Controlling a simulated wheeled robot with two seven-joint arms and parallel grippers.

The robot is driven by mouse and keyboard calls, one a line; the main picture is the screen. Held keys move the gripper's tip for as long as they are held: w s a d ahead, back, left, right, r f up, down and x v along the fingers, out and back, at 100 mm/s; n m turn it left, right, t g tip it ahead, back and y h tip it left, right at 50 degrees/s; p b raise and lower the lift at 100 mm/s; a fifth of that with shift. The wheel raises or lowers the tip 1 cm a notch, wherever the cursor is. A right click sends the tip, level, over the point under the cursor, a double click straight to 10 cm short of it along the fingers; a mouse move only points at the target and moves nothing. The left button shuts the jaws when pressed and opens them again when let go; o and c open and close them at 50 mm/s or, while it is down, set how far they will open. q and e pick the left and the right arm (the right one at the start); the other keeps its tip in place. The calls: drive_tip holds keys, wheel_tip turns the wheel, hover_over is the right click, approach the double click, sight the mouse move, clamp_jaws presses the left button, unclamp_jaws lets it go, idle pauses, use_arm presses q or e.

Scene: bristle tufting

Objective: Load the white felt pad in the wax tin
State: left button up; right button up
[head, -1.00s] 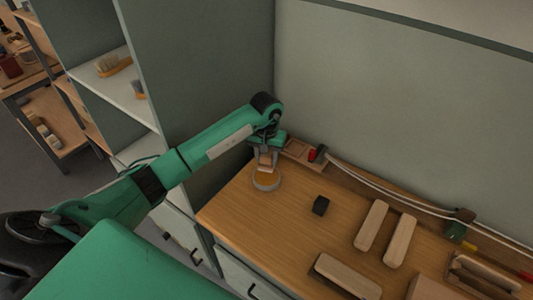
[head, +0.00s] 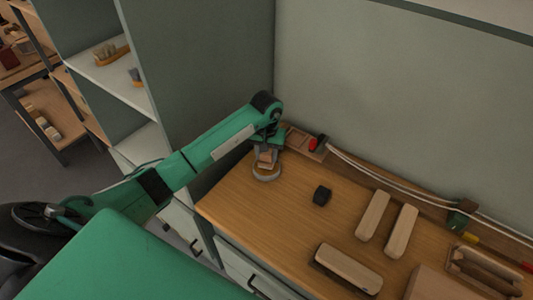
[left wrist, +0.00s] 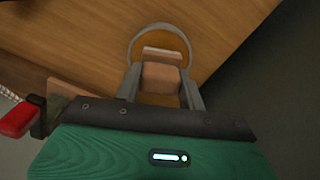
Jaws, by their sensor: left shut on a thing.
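My left gripper (head: 267,157) is shut on a small wooden block with a pale strip along its lower edge, which looks like the white felt pad (left wrist: 162,53). The fingers grip the block (left wrist: 160,79) from both sides in the left wrist view. The round wax tin (head: 267,178), with a grey rim, stands on the wooden bench near its left end. The pad is at the tin's opening and hides most of the wax; I cannot tell if it touches. The tin's rim (left wrist: 160,26) shows beyond the pad in the left wrist view. My right gripper is out of view.
A small black block (head: 322,195) sits right of the tin. Pale wooden brush blocks (head: 374,215) lie further right. A red-ended item (head: 318,142) and a small tray lie by the wall. A grey-green cabinet side (head: 205,80) rises left of the bench.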

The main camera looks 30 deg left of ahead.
use_arm(q)
drive_tip(key=shift+f+b, duration=0.55)
drive_tip(key=shift+f, duration=0.05)
idle(1.0)
drive_tip(key=shift+r+p, duration=0.45)
drive_tip(key=shift+r, duration=0.4)
drive_tip(key=shift+r+p, duration=0.9)
drive_tip(key=shift+r, duration=1.8)
